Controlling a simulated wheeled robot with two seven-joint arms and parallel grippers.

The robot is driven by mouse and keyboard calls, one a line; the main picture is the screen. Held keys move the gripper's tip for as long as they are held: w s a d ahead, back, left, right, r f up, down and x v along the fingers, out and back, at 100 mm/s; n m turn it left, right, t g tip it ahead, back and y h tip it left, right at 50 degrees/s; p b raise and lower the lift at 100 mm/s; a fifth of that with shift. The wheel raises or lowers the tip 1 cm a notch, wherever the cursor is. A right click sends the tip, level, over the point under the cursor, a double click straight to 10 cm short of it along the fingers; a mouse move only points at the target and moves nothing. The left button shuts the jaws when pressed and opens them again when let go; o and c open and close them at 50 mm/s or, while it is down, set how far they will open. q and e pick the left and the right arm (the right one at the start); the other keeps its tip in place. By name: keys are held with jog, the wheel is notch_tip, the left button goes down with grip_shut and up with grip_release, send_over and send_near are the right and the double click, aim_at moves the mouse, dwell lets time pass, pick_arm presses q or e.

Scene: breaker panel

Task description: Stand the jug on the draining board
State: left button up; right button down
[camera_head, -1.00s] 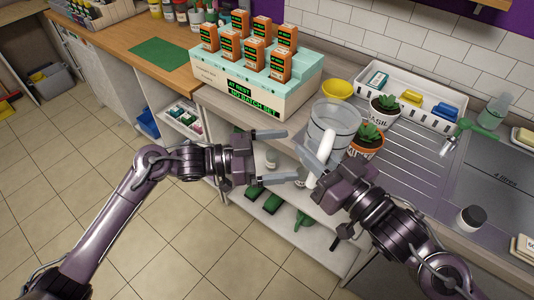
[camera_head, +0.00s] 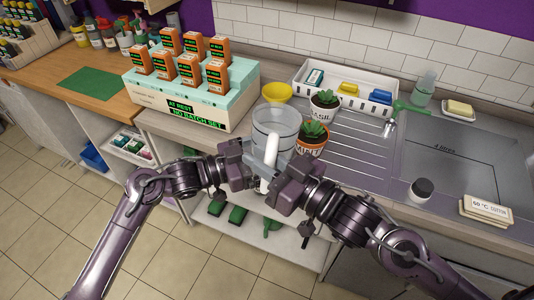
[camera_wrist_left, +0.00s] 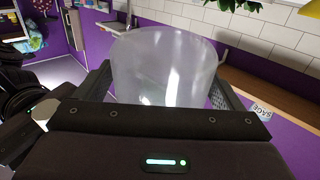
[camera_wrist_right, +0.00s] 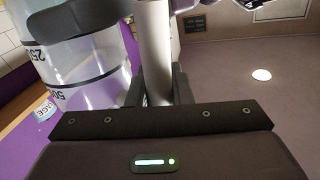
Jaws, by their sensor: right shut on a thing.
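The jug (camera_head: 275,125) is a clear, wide cylinder with a white handle (camera_head: 269,174), upright near the front edge of the worktop. My right gripper (camera_head: 275,182) is shut on the handle, which also shows between its fingers in the right wrist view (camera_wrist_right: 154,60). My left gripper (camera_head: 250,170) is close at the jug's front left; in the left wrist view its spread fingers have the jug (camera_wrist_left: 165,68) between them. I cannot tell whether they touch it. The draining board (camera_head: 362,155) is ribbed metal, right of the jug. The jug's base is hidden.
The mint pot (camera_head: 311,147) and basil pot (camera_head: 321,113) stand close right of the jug. A yellow bowl (camera_head: 277,93) is behind it, and a white tray (camera_head: 345,104) lies behind the board. The sink (camera_head: 450,160) is farther right. The board's ribbed middle is clear.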

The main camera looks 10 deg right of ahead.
pick_arm(q)
jog(key=c, duration=0.7)
jog(key=shift+c, duration=1.2)
pick_arm(e)
jog(key=c, duration=1.2)
grip_release()
